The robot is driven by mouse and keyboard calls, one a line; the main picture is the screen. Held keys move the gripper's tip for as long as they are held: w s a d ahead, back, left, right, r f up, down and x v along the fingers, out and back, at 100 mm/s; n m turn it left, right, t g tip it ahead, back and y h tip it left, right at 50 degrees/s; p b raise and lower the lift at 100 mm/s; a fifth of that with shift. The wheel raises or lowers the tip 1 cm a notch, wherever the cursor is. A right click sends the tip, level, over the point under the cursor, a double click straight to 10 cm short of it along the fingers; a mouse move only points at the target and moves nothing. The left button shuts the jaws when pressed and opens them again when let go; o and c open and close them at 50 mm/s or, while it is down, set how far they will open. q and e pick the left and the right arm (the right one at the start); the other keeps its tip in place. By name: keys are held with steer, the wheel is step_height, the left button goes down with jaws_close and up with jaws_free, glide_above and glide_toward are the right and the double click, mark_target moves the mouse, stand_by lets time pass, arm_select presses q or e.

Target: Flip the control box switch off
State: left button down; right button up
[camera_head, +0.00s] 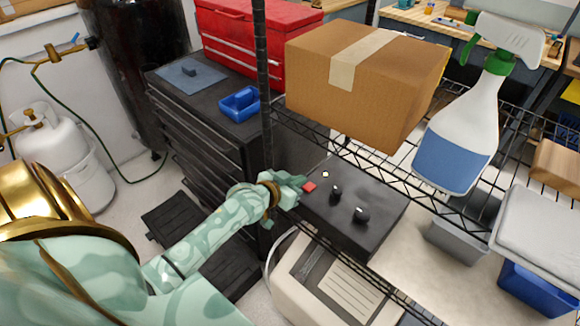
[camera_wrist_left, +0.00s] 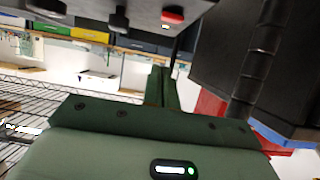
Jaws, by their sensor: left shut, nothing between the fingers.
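The control box (camera_head: 375,206) is a dark grey box on the wire shelf. Its top carries a red switch or button (camera_head: 309,187) at the left corner, a small pale square (camera_head: 325,174) and two black knobs (camera_head: 336,190). My left gripper (camera_head: 300,181) is shut and empty, its tip beside the red part at the box's left edge; I cannot tell whether they touch. In the left wrist view the box (camera_wrist_left: 90,10) appears upside down along the top, with the red part (camera_wrist_left: 172,15) above the closed fingers (camera_wrist_left: 162,88). The switch position is unclear. My right gripper is out of view.
A cardboard box (camera_head: 350,75) stands on the shelf behind the control box, and a spray bottle (camera_head: 465,130) to the right. A black shelf post (camera_head: 263,70) rises just behind my left gripper. A black tool cabinet (camera_head: 205,135) with a blue tray (camera_head: 240,104) stands to the left.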

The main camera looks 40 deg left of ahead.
mark_target(312, 186)
arm_select(q)
steer(key=b+x, duration=0.1)
steer(key=x, duration=0.3)
steer(key=shift+f, duration=0.25)
step_height(312, 186, down, 2)
steer(key=shift+s+f+b, duration=0.1)
steer(key=shift+f+b, duration=0.15)
steer(key=shift+b, duration=0.5)
steer(key=shift+s+f+b, duration=0.15)
steer(key=shift+f+b, duration=0.15)
steer(key=shift+f, duration=0.3)
steer(key=shift+s+f, duration=0.2)
steer(key=shift+f, duration=0.2)
steer(key=shift+r, duration=0.1)
steer(key=shift+a+r+p, duration=0.1)
steer(key=shift+r+p, duration=0.65)
steer(key=shift+p, duration=0.2)
